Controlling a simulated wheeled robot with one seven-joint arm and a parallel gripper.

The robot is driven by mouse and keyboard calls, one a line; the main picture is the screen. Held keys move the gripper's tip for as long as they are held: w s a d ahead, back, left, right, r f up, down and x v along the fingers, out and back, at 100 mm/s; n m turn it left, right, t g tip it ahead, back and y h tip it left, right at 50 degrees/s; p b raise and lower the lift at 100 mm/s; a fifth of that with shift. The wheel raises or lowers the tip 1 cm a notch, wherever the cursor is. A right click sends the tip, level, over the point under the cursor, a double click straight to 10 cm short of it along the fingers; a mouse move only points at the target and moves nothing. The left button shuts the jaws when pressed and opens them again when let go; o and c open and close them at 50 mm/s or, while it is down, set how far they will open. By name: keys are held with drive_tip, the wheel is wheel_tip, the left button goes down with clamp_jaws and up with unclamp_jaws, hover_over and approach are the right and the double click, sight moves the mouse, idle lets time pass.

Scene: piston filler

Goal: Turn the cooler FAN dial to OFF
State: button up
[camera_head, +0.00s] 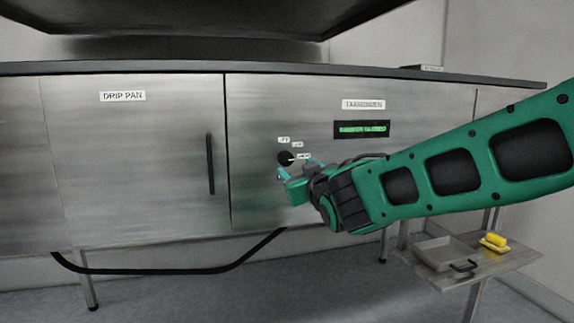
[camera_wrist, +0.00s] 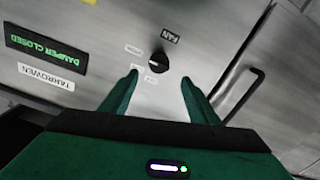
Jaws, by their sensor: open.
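The black round FAN dial (camera_head: 285,158) sits on the steel cabinet front, with small labels above and to its right. My gripper (camera_head: 297,171) is open, just in front of the dial and slightly lower right. In the wrist view the gripper (camera_wrist: 160,78) has a finger on either side of the dial, which lies just beyond the tips, apparently untouched.
A green-lit display (camera_head: 362,129) reading DAMPER CLOSED in the wrist view is right of the dial, under a TARROWEN plate (camera_head: 363,104). A vertical door handle (camera_head: 210,164) stands left. A side table (camera_head: 490,264) holds a tray (camera_head: 441,252) and a yellow object (camera_head: 495,240).

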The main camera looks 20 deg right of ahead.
sight(287, 160)
drive_tip(key=w, duration=1)
drive_tip(key=shift+d, duration=0.1)
drive_tip(key=c, duration=1)
